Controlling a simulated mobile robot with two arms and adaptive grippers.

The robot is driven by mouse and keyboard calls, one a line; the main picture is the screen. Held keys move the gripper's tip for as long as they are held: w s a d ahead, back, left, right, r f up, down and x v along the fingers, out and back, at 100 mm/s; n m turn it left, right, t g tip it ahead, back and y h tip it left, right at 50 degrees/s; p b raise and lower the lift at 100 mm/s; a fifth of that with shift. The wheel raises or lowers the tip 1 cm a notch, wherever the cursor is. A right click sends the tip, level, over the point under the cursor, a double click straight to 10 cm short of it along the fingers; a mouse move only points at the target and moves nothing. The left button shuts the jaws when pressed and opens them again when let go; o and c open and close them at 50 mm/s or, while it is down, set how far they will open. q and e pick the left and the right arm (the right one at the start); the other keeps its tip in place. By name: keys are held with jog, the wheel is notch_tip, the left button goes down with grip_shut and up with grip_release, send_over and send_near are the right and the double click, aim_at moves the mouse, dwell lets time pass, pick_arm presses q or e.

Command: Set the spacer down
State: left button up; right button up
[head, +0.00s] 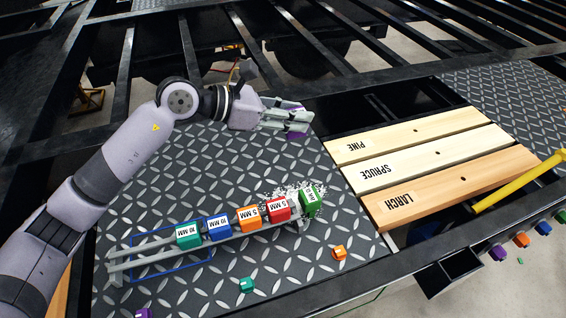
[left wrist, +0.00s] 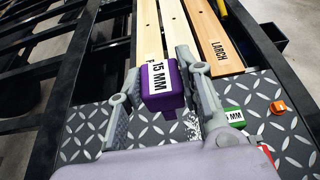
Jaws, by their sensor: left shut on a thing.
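My left gripper (head: 292,118) is shut on a purple spacer (head: 297,136) and holds it over the far right part of the dark tread plate (head: 240,160). In the left wrist view the purple spacer (left wrist: 162,86), labelled 15 MM, sits between the two fingers (left wrist: 163,88). A grey rail rack (head: 130,262) lies nearer on the plate. It carries teal (head: 188,235), blue (head: 218,229), orange (head: 249,217) and red (head: 277,209) labelled spacers, with a green spacer (head: 311,201) at its right end. A blue outline marks its emptier left end. My right gripper is out of view.
Pine (head: 405,134), spruce (head: 425,160) and larch (head: 440,190) boards lie to the right, with a yellow bar (head: 520,180) over the larch end. Small orange (head: 339,252) and teal (head: 246,285) pieces lie in front of the rack. Open black frame beams run behind the plate.

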pick_arm(q)
notch_tip(320, 180, down, 15)
jog(key=shift+a+r+p, duration=0.1)
jog(key=shift+r+p, duration=0.1)
jog(key=shift+p, duration=0.4)
jog(key=shift+f, duration=0.1)
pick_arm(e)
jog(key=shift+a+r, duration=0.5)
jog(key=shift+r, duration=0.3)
pick_arm(q)
jog(key=shift+f, duration=0.25)
jog(key=o, duration=1.2)
jog(key=shift+r, duration=0.1)
jog(key=shift+c, duration=0.2)
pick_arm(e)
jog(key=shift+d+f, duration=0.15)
